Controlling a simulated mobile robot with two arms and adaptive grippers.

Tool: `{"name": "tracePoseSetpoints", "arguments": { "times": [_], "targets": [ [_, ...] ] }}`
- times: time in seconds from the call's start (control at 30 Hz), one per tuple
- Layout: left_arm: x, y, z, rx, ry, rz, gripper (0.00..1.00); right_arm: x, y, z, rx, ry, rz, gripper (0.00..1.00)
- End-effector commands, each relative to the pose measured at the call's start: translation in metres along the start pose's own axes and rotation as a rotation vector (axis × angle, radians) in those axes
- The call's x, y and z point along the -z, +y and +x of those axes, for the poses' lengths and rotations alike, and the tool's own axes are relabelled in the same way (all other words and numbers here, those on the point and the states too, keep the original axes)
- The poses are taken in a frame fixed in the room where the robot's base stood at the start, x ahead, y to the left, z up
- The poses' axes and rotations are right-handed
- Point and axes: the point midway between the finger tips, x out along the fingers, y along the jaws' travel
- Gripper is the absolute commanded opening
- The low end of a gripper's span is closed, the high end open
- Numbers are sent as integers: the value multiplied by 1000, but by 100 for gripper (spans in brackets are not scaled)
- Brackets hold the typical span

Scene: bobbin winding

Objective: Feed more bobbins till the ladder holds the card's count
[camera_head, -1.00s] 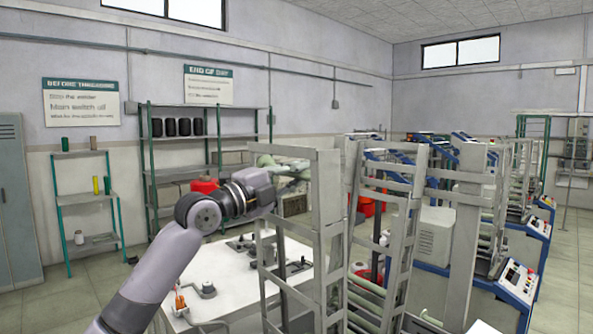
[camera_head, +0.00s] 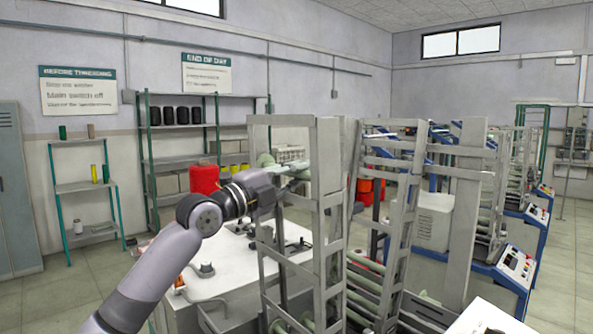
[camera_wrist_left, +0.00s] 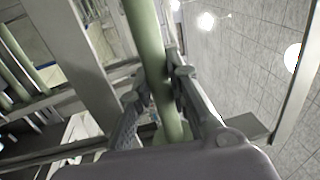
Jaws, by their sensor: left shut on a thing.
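My left gripper (camera_head: 283,190) is shut on a pale green bobbin (camera_head: 298,171), at the upper part of the grey upright ladder frame (camera_head: 328,200). Posts hide part of the bobbin and of the fingers. In the left wrist view the bobbin (camera_wrist_left: 147,45) runs lengthwise between the two fingers (camera_wrist_left: 160,105), with grey frame bars close beside it. I cannot tell whether the bobbin touches the frame. Several green bobbins (camera_head: 364,285) lie low in the frame. I see no readable count card. My right gripper is not in view.
A white table (camera_head: 225,262) stands behind my left arm. A green shelf (camera_head: 180,158) and a red container (camera_head: 204,180) stand by the wall. Blue-and-grey machines (camera_head: 512,265) line the right side. Open floor (camera_head: 75,300) lies at the left.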

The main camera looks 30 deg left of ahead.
Motion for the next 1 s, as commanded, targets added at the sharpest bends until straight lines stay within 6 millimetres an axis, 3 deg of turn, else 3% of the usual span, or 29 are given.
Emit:
{"name": "tracePoseSetpoints", "arguments": {
  "times": [0.37, 0.8, 1.0],
  "targets": [
    [0, 4, -1, 1, 0, 0, 0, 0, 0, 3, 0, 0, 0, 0],
    [0, 45, -7, 0, 0, 0, 0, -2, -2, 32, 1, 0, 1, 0],
    [0, 46, -7, 2, 0, 0, 0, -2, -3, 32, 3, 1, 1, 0]
  ]
}}
